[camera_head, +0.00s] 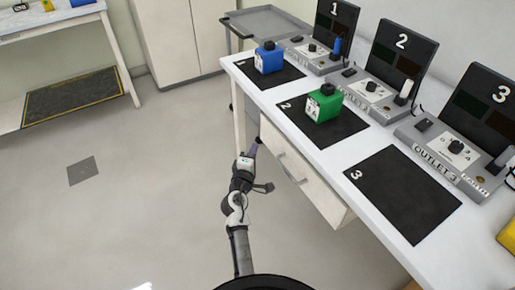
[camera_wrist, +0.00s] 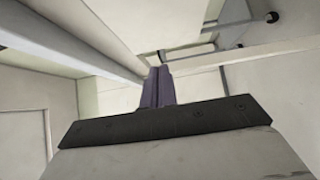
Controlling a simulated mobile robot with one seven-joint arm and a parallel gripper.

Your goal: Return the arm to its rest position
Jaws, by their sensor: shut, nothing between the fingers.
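My gripper (camera_head: 255,143) is at the end of my arm, beside the left front side of the white bench, below the level of its top. Its purple-grey fingers are together and empty; they also show in the wrist view (camera_wrist: 158,87). My arm (camera_head: 240,205) reaches up the picture from the bottom middle, over open floor. In the head view I cannot tell whether the gripper touches the bench leg or drawer near it.
The bench (camera_head: 325,165) carries a blue container (camera_head: 268,60) on mat 1, a green container (camera_head: 323,104) on mat 2, and an empty mat 3 (camera_head: 402,194). Numbered outlet units stand behind them. A drawer (camera_head: 300,175) is close right of my gripper. Floor (camera_head: 150,190) left is clear.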

